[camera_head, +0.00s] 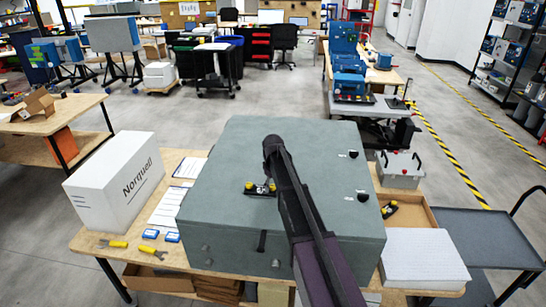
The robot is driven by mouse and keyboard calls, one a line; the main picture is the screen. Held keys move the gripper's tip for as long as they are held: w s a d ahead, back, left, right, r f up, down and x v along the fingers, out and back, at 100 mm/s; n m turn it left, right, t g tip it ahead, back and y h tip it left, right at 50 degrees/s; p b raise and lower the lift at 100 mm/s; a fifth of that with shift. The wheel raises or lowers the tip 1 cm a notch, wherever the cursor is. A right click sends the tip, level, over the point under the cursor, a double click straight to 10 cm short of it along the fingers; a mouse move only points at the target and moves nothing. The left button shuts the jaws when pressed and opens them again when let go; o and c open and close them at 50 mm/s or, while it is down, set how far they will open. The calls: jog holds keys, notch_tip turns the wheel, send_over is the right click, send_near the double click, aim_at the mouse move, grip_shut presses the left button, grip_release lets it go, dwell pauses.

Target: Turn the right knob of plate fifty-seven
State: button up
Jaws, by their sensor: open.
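A small black plate with yellow knobs (259,190) lies on top of the large grey analyser box (228,150). One yellow knob shows at its left end and one at its right end. Its number is too small to read. My dark arm reaches in from the bottom and ends over the box. My gripper (268,178) is at the arm's far end, close to the plate's right knob. It is open; its fingers are small and partly hidden by the arm, so I cannot tell whether they touch the knob.
A white "Norquell" carton (118,180), papers and yellow-handled tools (113,244) are at left. A white block (423,257) and a dark cart (487,236) are at right.

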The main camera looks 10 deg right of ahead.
aim_at(273, 186)
jog(key=n, duration=0.5)
jog(key=shift+n, duration=0.4)
notch_tip(273, 186, up, 14)
jog(key=p, duration=1.3)
jog(key=shift+p, duration=0.4)
jog(key=shift+f, duration=0.1)
jog(key=s+m, duration=1.2)
jog(key=s, duration=1.4)
jog(key=s+f+b, duration=0.3)
jog(key=f+b, duration=2.1)
jog(key=shift+f, duration=0.2)
jog(key=shift+d, duration=0.1)
